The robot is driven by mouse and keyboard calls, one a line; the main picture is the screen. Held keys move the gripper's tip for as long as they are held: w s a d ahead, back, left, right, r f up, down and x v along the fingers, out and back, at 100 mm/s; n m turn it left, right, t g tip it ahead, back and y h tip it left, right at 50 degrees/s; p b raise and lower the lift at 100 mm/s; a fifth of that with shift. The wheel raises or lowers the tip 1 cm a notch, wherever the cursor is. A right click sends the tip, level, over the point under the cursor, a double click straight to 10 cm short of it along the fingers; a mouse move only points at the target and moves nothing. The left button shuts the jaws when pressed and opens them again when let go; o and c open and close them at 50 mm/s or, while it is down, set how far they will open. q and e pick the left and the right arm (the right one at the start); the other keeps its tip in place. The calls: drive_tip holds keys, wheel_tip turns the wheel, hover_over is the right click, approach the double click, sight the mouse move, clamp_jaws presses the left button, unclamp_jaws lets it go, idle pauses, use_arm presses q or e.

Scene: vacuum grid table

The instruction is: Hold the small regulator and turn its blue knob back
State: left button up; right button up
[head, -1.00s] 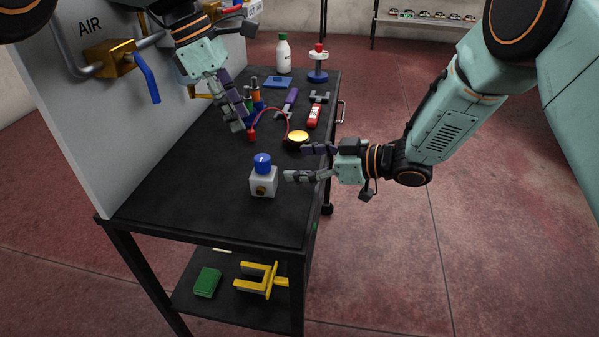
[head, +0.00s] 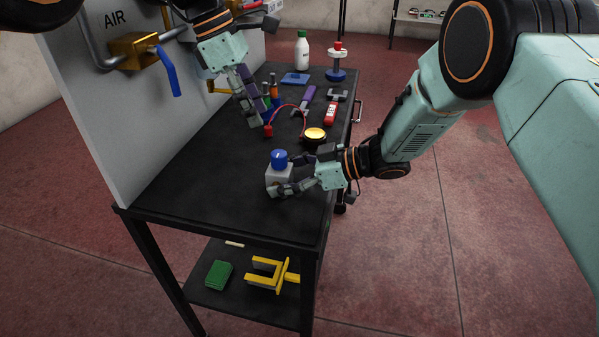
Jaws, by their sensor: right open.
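The small regulator (head: 273,181) is a grey-white block standing upright on the black table, with a blue knob (head: 279,159) on top. My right gripper (head: 287,174) is open at the regulator, with its fingers reaching in from the right. One finger is in front of the block and the other is near its back right side. The near finger hides part of the block's front, and I cannot tell whether it touches. My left gripper (head: 253,115) is above the table, farther back and left of the regulator. Its finger gap is not clear to me.
Just behind the regulator lie a yellow-topped round button (head: 315,135) and a red cable. Screwdrivers, a red-handled tool (head: 331,113), a white bottle (head: 302,52) and a blue tray (head: 295,79) stand farther back. A grey panel with a blue-handled valve (head: 165,71) rises at the left. The table's front left is clear.

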drive_tip(key=shift+w+a+f, duration=0.15)
drive_tip(key=shift+a+f, duration=0.05)
drive_tip(key=shift+a, duration=0.15)
